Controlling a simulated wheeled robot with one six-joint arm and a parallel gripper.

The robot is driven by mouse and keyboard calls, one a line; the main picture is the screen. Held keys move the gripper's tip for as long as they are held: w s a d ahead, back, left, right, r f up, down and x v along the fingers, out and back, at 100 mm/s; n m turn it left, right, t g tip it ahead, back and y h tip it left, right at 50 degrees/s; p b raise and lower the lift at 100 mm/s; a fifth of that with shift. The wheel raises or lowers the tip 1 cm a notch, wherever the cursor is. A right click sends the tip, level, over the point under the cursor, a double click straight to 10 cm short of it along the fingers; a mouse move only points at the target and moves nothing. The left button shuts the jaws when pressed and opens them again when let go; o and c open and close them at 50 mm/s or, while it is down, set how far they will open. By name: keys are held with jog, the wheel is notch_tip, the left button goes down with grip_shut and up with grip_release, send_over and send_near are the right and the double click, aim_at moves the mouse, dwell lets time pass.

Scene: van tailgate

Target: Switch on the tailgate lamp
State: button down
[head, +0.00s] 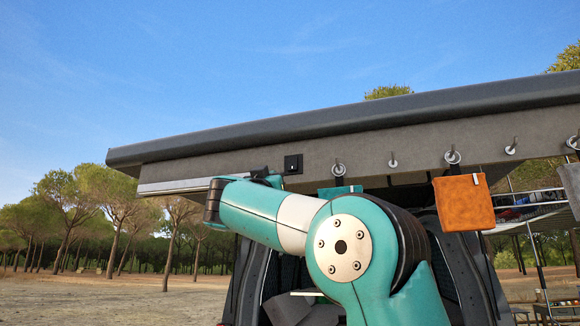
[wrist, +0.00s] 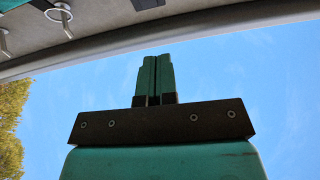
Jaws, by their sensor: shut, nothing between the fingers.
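A small black switch box (head: 293,164) sits on the grey inner panel of the raised tailgate (head: 400,150). A long pale bar, which looks like the lamp (head: 175,187), runs along the panel's lower edge to the left; I see no clear glow on it. In the wrist view a black block, probably the same switch (wrist: 148,4), is cut by the top edge. My gripper (wrist: 155,58) is shut and empty, its green fingers pointing toward that block with a gap between. In the head view my arm mostly hides the gripper, just left of and below the switch.
Several metal hooks line the panel to the right of the switch. An orange cloth (head: 464,202) and a teal cloth (head: 340,191) hang there. A rack (head: 530,212) stands at far right. Open air lies to the left, with trees far behind.

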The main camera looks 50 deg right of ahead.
aim_at(293, 166)
jog(key=shift+s+d+r+m+g+h, duration=0.2)
jog(key=shift+s+r+m+g+h, duration=0.4)
jog(key=shift+s+g, duration=0.1)
jog(key=shift+w, duration=0.1)
jog(key=p+x, duration=0.3)
jog(key=x, duration=0.1)
jog(key=f+p+x, duration=0.1)
jog(key=p+x, duration=0.3)
jog(key=d+p+x, duration=0.1)
jog(key=p+x, duration=0.3)
jog(key=shift+w+d+f, duration=0.1)
jog(key=shift+w+f, duration=0.05)
jog(key=shift+w, duration=0.15)
jog(key=shift+w+d+f+p, duration=0.25)
jog(key=shift+d+f+p, duration=0.05)
jog(key=shift+d, duration=0.25)
